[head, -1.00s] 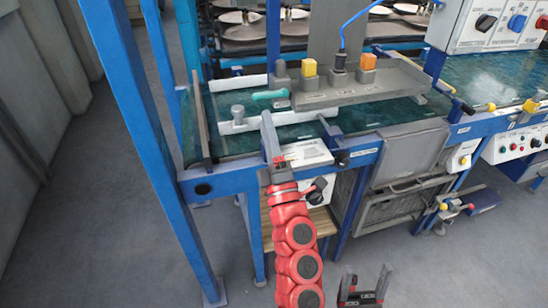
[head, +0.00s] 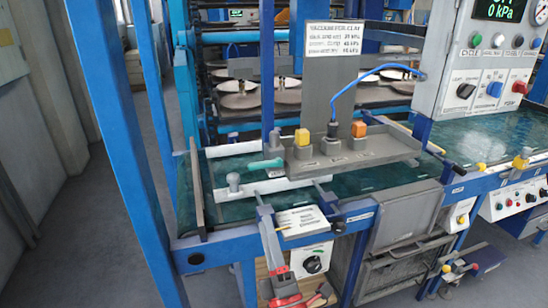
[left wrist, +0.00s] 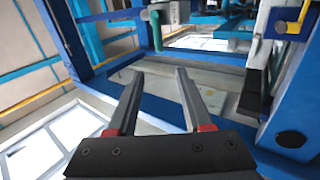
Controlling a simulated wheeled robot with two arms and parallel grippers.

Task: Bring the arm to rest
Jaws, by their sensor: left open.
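My left gripper (head: 270,232) is at the bottom of the head view, in front of the plate dryer's blue front rail (head: 225,246). Its grey fingers point up and away from me, with red parts of my arm below. In the left wrist view, the two fingers (left wrist: 157,82) stand apart with nothing held between them. The gripper is open and empty. My right gripper is not in view.
The teal table (head: 370,186) carries a grey control block with a yellow button (head: 302,137) and an orange button (head: 359,129). A white switch box (head: 312,262) hangs under the rail. A blue post (head: 120,140) stands at left. Floor at left is clear.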

